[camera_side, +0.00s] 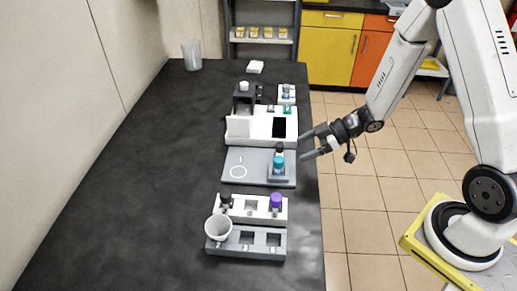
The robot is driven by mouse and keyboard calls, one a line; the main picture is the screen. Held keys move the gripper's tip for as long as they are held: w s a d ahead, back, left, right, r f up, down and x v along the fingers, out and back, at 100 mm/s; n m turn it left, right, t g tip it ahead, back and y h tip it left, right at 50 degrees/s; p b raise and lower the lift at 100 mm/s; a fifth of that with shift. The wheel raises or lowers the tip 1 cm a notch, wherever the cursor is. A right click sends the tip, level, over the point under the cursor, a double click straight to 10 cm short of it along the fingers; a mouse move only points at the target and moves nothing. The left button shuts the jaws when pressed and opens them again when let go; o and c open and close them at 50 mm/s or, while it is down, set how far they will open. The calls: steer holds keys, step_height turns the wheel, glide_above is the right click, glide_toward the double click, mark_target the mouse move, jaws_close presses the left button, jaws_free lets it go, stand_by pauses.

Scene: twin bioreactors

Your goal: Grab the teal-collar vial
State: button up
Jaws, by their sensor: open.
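A vial with a teal collar (278,161) and a dark top stands upright in a small grey holder (283,180) on the right part of a flat grey plate (237,158). My gripper (304,147) is to the right of the vial, near the table's right edge. Its two fingers are spread and point left towards the vial, with a gap between them and it. Nothing shows between the fingers. The vial's lower part is hidden in the holder.
Behind the plate stands a white device (262,126) with a dark screen. In front is a white rack (250,214) with a purple-topped vial (276,201) and a dark-topped one. A white cup (218,229) sits at the grey rack (260,243). The table's left side is clear.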

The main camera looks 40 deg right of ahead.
mark_target(282, 161)
steer(key=shift+a+f+n+g+y, duration=0.15)
steer(key=shift+a+f+y, duration=0.25)
steer(key=shift+a, duration=0.25)
steer(key=shift+a+f+n+g+y, duration=0.15)
steer(key=shift+a+f+y, duration=0.25)
steer(key=shift+a, duration=0.25)
steer(key=shift+w, duration=0.1)
steer(key=shift+x, duration=2.55)
steer(key=shift+w+d, duration=0.1)
steer(key=shift+c, duration=0.2)
jaws_close()
